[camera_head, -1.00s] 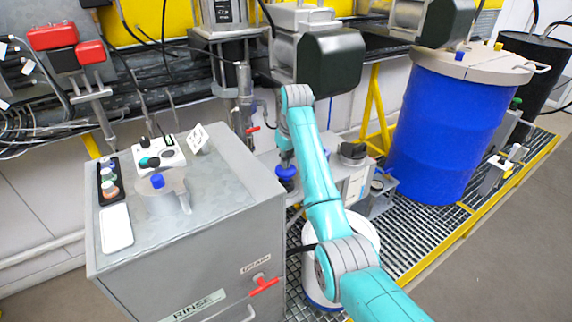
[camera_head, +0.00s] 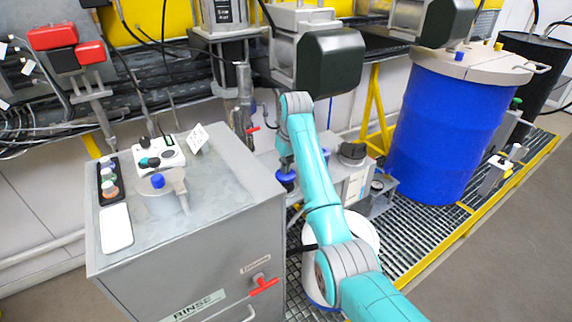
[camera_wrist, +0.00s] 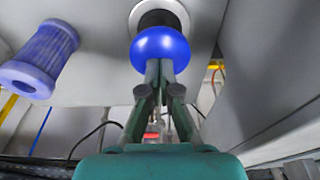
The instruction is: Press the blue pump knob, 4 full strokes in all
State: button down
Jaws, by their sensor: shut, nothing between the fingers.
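The blue pump knob (camera_wrist: 160,48) is a round ball on a dark stem, set in a white round collar in the wrist view. My gripper (camera_wrist: 160,66) is shut and empty, with its fingertips at the near side of the knob. They appear to touch it; the exact contact is hard to tell. In the head view the blue knob (camera_head: 286,175) shows just left of my teal arm, low behind the grey cabinet. My fingers are mostly hidden by the arm there.
A ribbed blue-violet piece (camera_wrist: 42,60) stands beside the knob in the wrist view. A grey RINSE cabinet (camera_head: 235,225) with another small blue knob (camera_head: 157,181) is at the left. A blue drum (camera_head: 445,135) stands at the right. Dark motor housings (camera_head: 340,60) hang above.

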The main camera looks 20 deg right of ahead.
jog(key=shift+w+v, duration=0.2)
jog(key=shift+v, duration=0.85)
jog(key=shift+w+v, duration=0.2)
jog(key=shift+v, duration=0.85)
jog(key=shift+a+r, duration=0.15)
